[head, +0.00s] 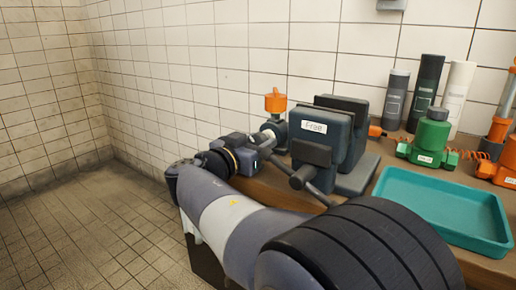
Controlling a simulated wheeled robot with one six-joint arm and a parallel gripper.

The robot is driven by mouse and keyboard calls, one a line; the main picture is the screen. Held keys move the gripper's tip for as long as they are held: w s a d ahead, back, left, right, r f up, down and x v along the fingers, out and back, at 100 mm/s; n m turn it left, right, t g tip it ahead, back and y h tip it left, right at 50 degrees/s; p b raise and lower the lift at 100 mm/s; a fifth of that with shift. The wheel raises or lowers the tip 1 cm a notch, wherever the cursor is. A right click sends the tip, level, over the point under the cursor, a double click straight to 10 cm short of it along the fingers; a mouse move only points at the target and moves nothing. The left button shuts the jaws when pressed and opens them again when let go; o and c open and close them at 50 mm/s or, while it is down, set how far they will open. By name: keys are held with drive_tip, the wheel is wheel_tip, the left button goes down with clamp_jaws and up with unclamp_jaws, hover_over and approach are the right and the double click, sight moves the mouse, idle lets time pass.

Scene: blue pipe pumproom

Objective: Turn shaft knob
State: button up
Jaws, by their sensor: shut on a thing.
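My arm reaches in from the lower right, and my gripper (264,140) is at the left end of the bench. Its jaws are shut at the grey shaft knob (273,131), beside a dark blue block labelled "Free" (314,128). The fingertips are small in the head view, and the knob is partly hidden by them. An orange cap (275,101) stands upright just above and behind the knob.
The block stands on the wooden bench (377,148) with a grey bar running down in front. A teal tray (388,192), a green-and-orange device (430,138) and several tall cylinders (427,88) stand to the right. The tiled floor (88,225) at left is clear.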

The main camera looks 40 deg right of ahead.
drive_tip(key=shift+n+b, duration=0.3)
drive_tip(key=shift+n, duration=0.8)
drive_tip(key=o, duration=1)
drive_tip(key=p+v, duration=0.1)
drive_tip(key=v, duration=0.9)
drive_tip(key=shift+s+a, duration=0.2)
drive_tip(key=shift+a, duration=0.15)
